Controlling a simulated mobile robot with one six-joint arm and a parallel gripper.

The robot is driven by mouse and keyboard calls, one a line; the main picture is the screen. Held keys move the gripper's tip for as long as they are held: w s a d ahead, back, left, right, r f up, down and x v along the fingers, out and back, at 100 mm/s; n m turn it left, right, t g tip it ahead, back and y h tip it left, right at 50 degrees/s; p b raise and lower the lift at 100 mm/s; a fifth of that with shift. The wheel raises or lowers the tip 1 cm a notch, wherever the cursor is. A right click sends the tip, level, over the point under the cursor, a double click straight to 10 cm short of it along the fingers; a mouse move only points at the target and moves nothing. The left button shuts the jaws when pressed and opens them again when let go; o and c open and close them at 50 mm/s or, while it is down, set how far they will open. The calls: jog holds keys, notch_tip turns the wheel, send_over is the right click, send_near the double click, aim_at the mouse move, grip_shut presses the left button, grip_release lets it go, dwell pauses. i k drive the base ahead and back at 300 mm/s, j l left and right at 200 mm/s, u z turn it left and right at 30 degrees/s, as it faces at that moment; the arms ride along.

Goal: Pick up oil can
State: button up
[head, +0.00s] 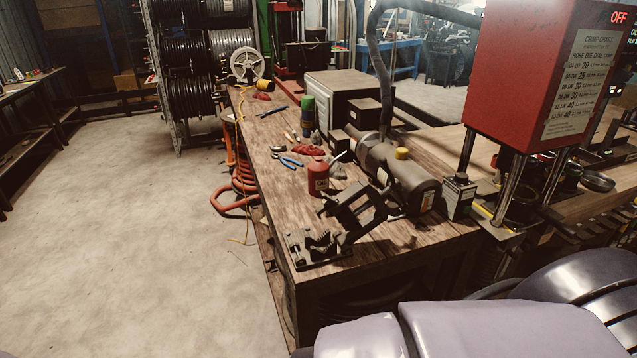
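A small red can (318,180) with a pale label stands upright on the wooden workbench (262,185), near the bench's middle. A thin light spout shows at its upper right; I take it for the oil can. A dark metal fixture (355,212) stands just in front and to the right of it and may cover a little of its lower edge. My gripper is not in view. Only smooth grey-lilac parts of my own body show at the lower right, well apart from the can.
Blue-handled pliers (291,162), red cloth (307,151) and a green-topped bottle (308,112) lie or stand behind the can. A grey motor-like cylinder (400,180) is to its right. A red crimper (540,75) rises at right. The floor (150,230) at left is clear.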

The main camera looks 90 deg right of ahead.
aim_at(317, 170)
jog(key=i+l+z, duration=0.25)
jog(key=z, duration=0.25)
jog(key=i+l+z, duration=0.2)
jog(key=z, duration=0.25)
jog(key=i+l+z, duration=0.1)
jog(key=i+z, duration=0.25)
jog(key=z, duration=0.15)
jog(key=i+z, duration=0.3)
jog(key=z, duration=0.2)
jog(key=i+j+z, duration=0.2)
jog(key=z, duration=0.3)
jog(key=i+j+z, duration=0.25)
jog(key=z, duration=0.2)
jog(key=i+j+z, duration=0.25)
jog(key=z, duration=0.25)
jog(key=i+j+z, duration=0.1)
jog(key=z, duration=0.3)
jog(key=i+j+z, duration=0.2)
jog(key=z, duration=0.25)
jog(key=i+j+z, duration=0.15)
jog(key=z, duration=0.25)
jog(key=i+j+z, duration=0.1)
jog(key=j+z, duration=0.5)
jog(key=z, duration=0.25)
